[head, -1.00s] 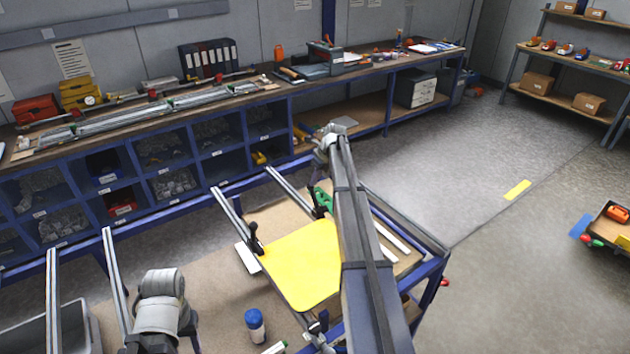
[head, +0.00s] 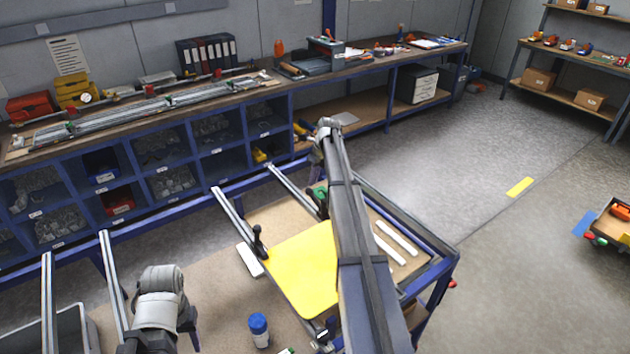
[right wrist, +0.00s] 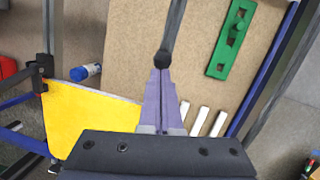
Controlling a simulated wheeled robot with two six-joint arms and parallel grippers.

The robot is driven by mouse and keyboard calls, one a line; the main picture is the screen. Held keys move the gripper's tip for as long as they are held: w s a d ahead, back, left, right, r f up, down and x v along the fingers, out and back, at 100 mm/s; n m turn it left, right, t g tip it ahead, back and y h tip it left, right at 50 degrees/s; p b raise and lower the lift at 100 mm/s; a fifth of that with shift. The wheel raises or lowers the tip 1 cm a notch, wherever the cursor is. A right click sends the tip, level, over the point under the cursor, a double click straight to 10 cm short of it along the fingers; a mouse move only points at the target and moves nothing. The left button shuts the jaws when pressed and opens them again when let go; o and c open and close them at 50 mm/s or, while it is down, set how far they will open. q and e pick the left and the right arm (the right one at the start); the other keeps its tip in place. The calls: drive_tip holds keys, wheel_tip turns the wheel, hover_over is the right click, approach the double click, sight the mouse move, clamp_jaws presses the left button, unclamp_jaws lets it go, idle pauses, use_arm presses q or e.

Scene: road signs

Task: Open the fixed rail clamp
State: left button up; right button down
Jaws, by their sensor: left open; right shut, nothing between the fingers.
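The yellow sign plate (head: 302,272) lies flat between two rails. A black clamp (head: 258,242) sits on the left rail beside the plate; it also shows in the right wrist view (right wrist: 42,70). Another black clamp is on the right rail, partly hidden by my right arm; its dark lever ends in a round black knob (right wrist: 163,59) in the right wrist view. My right gripper (right wrist: 162,72) is shut and empty, its purple fingertips at the knob; whether they touch I cannot tell.
A green part (right wrist: 232,38) and white strips (right wrist: 202,120) lie on the board to the right. A blue-capped bottle (head: 259,330) stands left of the plate. A workbench with bins (head: 160,150) runs behind.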

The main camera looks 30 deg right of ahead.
use_arm(q)
drive_tip(key=shift+f+b, duration=1.35)
drive_tip(key=shift+f, duration=0.15)
use_arm(e)
drive_tip(key=shift+w+a+f, duration=0.1)
drive_tip(key=shift+w+f, duration=1.35)
use_arm(q)
drive_tip(key=shift+r, duration=0.1)
use_arm(e)
drive_tip(key=shift+r, duration=0.1)
